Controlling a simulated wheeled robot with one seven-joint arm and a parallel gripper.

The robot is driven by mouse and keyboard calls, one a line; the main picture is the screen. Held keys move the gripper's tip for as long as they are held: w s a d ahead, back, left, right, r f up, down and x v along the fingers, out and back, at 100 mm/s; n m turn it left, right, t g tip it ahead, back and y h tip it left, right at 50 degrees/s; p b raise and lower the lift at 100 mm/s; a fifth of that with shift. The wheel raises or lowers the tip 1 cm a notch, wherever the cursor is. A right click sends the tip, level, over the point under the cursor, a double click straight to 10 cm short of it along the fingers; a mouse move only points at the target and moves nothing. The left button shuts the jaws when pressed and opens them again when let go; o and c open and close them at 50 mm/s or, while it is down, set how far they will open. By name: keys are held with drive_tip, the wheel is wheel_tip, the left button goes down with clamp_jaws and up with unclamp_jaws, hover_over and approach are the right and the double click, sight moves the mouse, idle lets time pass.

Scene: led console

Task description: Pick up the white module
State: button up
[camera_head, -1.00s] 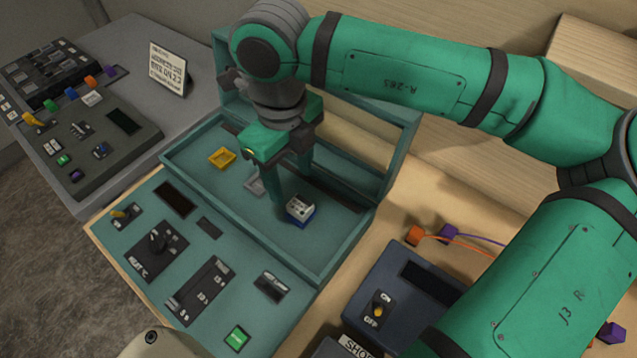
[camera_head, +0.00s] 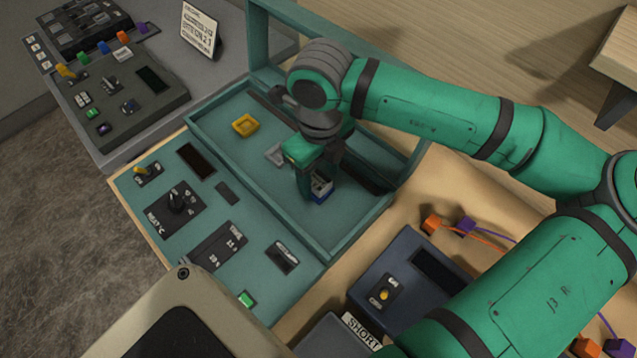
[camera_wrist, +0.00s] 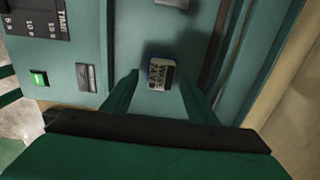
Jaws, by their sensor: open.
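The white module (camera_head: 321,184), a small block with a white top carrying dark lettering and a blue base, sits on the floor of the teal tray (camera_head: 285,222). My gripper (camera_head: 314,186) is over it, pointing down, and one finger partly hides it in the head view. In the wrist view the white module (camera_wrist: 162,73) shows between the two spread fingertips of my gripper (camera_wrist: 160,80), with a gap on each side. The gripper is open and holds nothing. I cannot tell exactly how far down the fingertips reach beside the module.
A yellow square holder (camera_head: 246,125) and a grey square holder (camera_head: 275,154) are in the tray. The tray has raised walls and a tall back frame (camera_head: 258,45). A control panel (camera_head: 150,205) adjoins it on the left. A dark blue box (camera_head: 405,290) stands at the lower right.

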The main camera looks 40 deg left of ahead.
drive_tip(key=shift+f, duration=0.55)
drive_tip(key=c, duration=1.2)
drive_tip(key=shift+o, duration=0.2)
drive_tip(key=shift+w+r, duration=0.1)
drive_tip(key=shift+r, duration=0.1)
drive_tip(key=shift+r, duration=0.25)
wheel_tip(320, 180, up, 2)
drive_tip(key=shift+r, duration=0.1)
drive_tip(key=s+d+r, duration=0.4)
drive_tip(key=s+r, duration=0.6)
drive_tip(key=s, duration=0.3)
drive_tip(key=shift+s, duration=0.25)
